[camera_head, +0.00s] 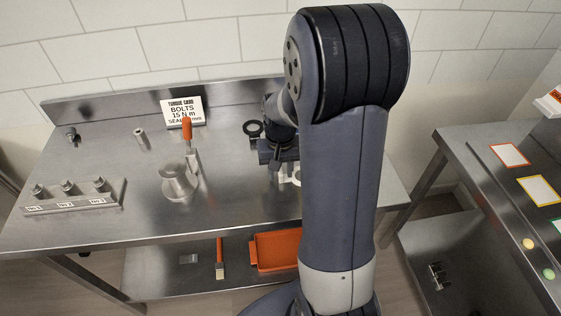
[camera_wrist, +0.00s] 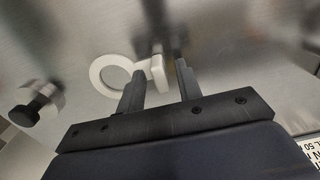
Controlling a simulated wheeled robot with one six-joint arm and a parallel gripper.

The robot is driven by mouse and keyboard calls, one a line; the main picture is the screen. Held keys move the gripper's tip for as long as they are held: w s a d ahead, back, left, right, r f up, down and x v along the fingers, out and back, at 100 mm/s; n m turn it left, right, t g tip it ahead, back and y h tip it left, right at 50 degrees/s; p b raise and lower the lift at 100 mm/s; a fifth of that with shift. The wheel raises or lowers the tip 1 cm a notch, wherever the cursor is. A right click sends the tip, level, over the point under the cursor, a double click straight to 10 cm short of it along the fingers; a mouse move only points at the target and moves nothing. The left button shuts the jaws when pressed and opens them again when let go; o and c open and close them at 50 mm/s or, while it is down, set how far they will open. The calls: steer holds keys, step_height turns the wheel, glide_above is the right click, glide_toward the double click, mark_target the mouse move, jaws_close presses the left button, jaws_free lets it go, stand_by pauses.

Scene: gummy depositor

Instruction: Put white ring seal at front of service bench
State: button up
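The white ring seal lies on the steel service bench (camera_head: 115,222), toward its right side. In the head view only a small part of the ring seal (camera_head: 296,178) shows, next to my arm. In the wrist view the ring seal (camera_wrist: 97,79) shows as a flat white ring with a raised white tab on its right side. My gripper (camera_wrist: 160,72) is open, its two dark fingers on either side of the tab, with gaps visible. In the head view my gripper (camera_head: 284,172) is low over the bench and its fingers are mostly hidden.
A black ring (camera_head: 253,128) lies behind my gripper. The bench's front strip is largely clear. An orange tray (camera_head: 276,251) sits on the lower shelf.

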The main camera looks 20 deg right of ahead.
step_height(320, 180, up, 12)
steer(key=shift+r, duration=0.15)
